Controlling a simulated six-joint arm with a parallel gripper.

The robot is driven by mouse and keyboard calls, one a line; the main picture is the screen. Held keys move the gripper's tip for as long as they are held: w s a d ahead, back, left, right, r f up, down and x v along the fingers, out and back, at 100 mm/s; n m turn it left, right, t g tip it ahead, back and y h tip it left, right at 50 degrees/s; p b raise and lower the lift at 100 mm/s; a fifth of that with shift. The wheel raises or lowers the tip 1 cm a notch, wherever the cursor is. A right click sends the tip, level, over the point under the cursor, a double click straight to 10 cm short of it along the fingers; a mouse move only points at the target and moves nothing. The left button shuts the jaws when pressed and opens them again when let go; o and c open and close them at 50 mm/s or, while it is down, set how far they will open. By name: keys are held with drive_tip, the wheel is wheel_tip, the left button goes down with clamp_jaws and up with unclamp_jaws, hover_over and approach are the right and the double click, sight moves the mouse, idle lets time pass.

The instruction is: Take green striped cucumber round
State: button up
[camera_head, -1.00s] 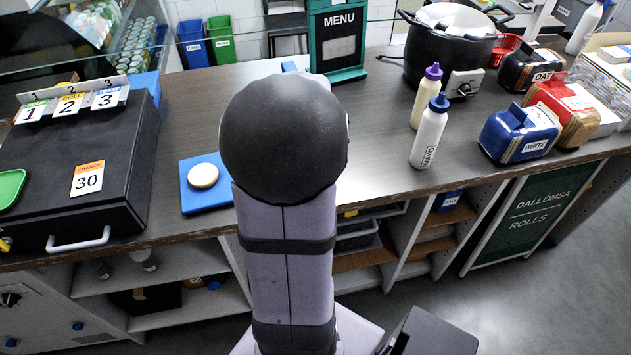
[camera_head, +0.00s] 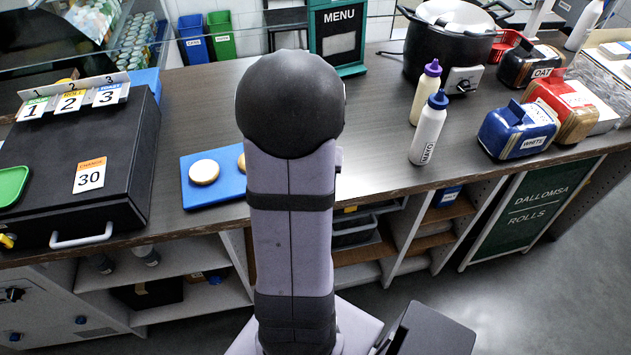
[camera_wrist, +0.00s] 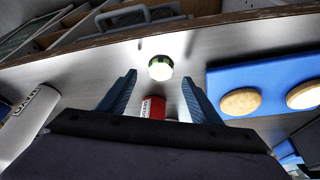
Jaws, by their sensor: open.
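The cucumber round (camera_wrist: 160,68) shows in the wrist view as a pale disc with a green rim on the counter. It is near the middle of that view, around the line between my fingertips. My gripper (camera_wrist: 159,77) is open, with one dark blue finger on each side and nothing held. I cannot tell how far above the round the fingers are. In the head view my own arm hides both the gripper and the round.
A red labelled container (camera_wrist: 152,107) stands between the finger bases in the wrist view. A blue board (camera_head: 213,190) with two round buns lies beside the round. A white MAYO bottle (camera_head: 428,135) stands on the counter (camera_head: 375,160). A black cash box (camera_head: 80,150) is at left.

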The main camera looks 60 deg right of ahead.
drive_tip(key=shift+x, duration=1.85)
drive_tip(key=c, duration=1.1)
drive_tip(key=shift+r, duration=0.15)
wheel_tip(320, 180, up, 10)
drive_tip(key=shift+b, duration=0.35)
